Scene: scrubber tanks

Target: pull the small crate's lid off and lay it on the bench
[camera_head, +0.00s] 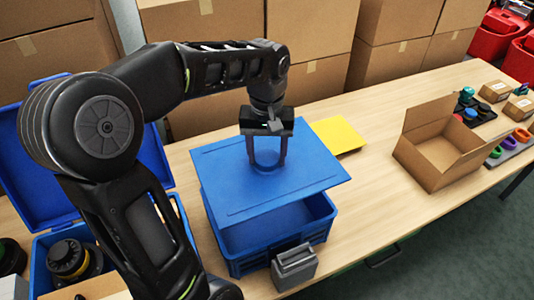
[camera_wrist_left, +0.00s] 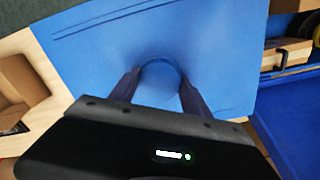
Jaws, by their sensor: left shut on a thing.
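The small blue crate (camera_head: 255,247) stands on the wooden bench (camera_head: 370,200). Its flat blue lid (camera_head: 230,170) is above the crate, turned and shifted so that the crate's front interior shows below its edge. The left wrist view shows the lid (camera_wrist_left: 120,35) with the handle between the two fingers (camera_wrist_left: 158,88). Whether the lid's far side still touches the crate is hidden. My right gripper is not in view.
A grey block-shaped holder (camera_head: 294,268) stands against the crate's front. A yellow sheet (camera_head: 338,135) lies behind the lid. An open cardboard box (camera_head: 440,150) stands to the right, with bare bench between. A larger open blue crate (camera_head: 40,255) is at the left. Cardboard boxes (camera_head: 310,85) line the back.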

